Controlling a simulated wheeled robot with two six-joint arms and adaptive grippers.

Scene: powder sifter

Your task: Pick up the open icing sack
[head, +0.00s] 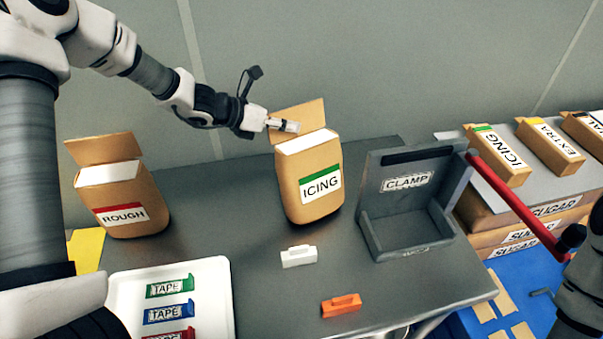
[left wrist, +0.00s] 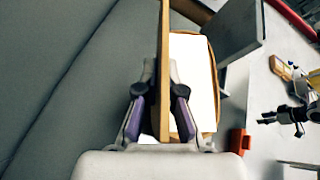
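The open icing sack (head: 309,180) is a brown paper sack with a green-striped ICING label. It stands upright on the grey table behind the middle, its flap (head: 299,113) raised and its white top showing. My left gripper (head: 284,125) is at this flap. In the left wrist view its fingers (left wrist: 163,75) lie on both sides of the flap, closed in against it, with the white sack top (left wrist: 190,85) just to the right. My right gripper is seen small in the left wrist view (left wrist: 284,117); its finger gap is unclear.
A ROUGH sack (head: 122,190) stands at the left. A grey CLAMP device (head: 408,205) with a red lever (head: 515,205) is close to the right. White (head: 298,256) and orange (head: 341,305) clips lie in front. A white tray (head: 222,300) holds tape pieces.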

